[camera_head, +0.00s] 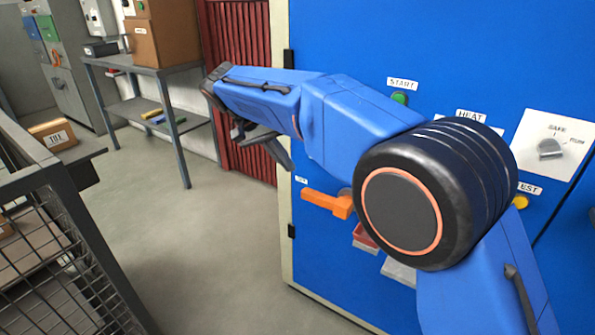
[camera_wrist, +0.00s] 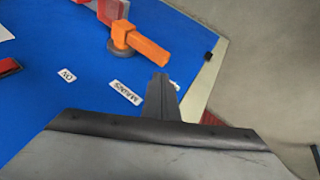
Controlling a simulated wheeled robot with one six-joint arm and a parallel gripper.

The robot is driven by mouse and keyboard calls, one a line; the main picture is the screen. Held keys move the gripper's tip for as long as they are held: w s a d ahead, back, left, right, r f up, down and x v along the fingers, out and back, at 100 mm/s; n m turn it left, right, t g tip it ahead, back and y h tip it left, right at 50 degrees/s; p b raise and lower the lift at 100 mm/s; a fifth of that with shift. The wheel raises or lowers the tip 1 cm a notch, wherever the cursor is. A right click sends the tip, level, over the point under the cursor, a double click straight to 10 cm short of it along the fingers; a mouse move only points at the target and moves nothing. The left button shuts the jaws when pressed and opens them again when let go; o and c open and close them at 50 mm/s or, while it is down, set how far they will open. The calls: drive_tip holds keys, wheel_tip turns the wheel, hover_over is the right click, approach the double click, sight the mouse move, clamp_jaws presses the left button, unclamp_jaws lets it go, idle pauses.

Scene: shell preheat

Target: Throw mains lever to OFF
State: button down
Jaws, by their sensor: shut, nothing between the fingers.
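The orange mains lever (camera_head: 322,201) sticks out to the left from a round grey hub on the blue panel, roughly level. It also shows in the wrist view (camera_wrist: 150,50), with its grey hub beside it. A white MAINS label (camera_wrist: 125,92) and an ON label (camera_wrist: 67,76) lie on the panel near it. My gripper (camera_head: 284,162) is up and to the left of the lever in the head view. In the wrist view my gripper (camera_wrist: 161,82) is shut and empty, with a visible gap in the picture between its tips and the lever. My arm hides part of the panel.
The blue cabinet carries a green START button (camera_head: 400,98), a yellow button (camera_head: 520,201) and a grey selector knob (camera_head: 550,149). A red and a grey part sit below the lever. A wire cage (camera_head: 75,255) stands at left and a workbench (camera_head: 150,68) behind. Floor between is clear.

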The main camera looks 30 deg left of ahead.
drive_tip(key=shift+s+a+r, duration=0.35)
drive_tip(key=shift+a+r, duration=0.1)
drive_tip(key=shift+a, duration=0.3)
drive_tip(key=shift+s+a+r, duration=0.3)
drive_tip(key=shift+a+r, duration=0.1)
drive_tip(key=shift+a, duration=0.35)
